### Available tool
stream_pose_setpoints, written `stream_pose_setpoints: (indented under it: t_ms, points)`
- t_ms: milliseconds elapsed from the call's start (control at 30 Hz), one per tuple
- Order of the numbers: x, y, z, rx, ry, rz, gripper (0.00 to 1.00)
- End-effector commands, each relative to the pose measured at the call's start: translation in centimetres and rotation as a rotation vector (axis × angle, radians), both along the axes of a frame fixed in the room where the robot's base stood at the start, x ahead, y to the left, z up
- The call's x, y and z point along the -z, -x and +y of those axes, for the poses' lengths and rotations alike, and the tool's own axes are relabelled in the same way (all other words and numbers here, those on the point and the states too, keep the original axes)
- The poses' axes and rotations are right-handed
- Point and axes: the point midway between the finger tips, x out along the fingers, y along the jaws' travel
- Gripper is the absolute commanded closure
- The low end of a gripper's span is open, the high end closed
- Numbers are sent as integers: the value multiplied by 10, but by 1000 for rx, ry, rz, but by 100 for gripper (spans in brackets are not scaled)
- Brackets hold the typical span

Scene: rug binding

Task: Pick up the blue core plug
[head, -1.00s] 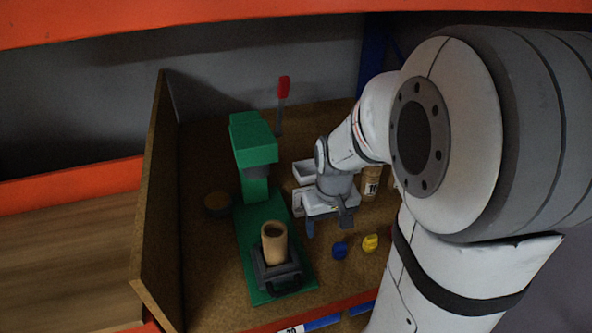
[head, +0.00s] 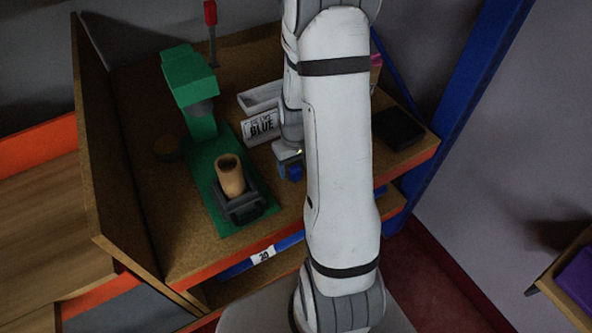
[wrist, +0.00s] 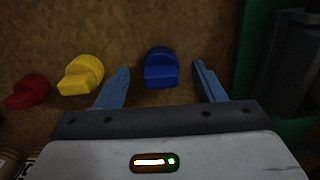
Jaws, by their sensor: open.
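The blue core plug (wrist: 161,69) lies on the brown bench board in the wrist view, between the tips of my gripper's two fingers. There is a gap on both sides, so neither finger touches it. My gripper (wrist: 160,67) is open and empty. In the head view my arm hides most of the area around the gripper; a small patch of blue shows at its tip, and I cannot tell plug from finger there.
A yellow plug (wrist: 80,75) and a red plug (wrist: 27,92) lie left of the blue one. A green press (head: 199,115) holds a tan tube (head: 230,177). A black item (head: 400,128) lies right.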

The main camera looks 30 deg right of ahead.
Motion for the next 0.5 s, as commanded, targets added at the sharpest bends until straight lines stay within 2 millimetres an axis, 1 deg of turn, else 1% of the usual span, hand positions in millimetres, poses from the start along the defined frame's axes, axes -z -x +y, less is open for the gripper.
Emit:
stream_pose_setpoints:
  t_ms: [33, 133, 367, 500]
  points:
    - [6, 0, 1, -1, -1, 2, 37]
    - [12, 0, 1, -1, 0, 1, 37]
    - [13, 0, 1, -2, 0, -1, 37]
    - [13, 0, 1, -2, 0, -1, 47]
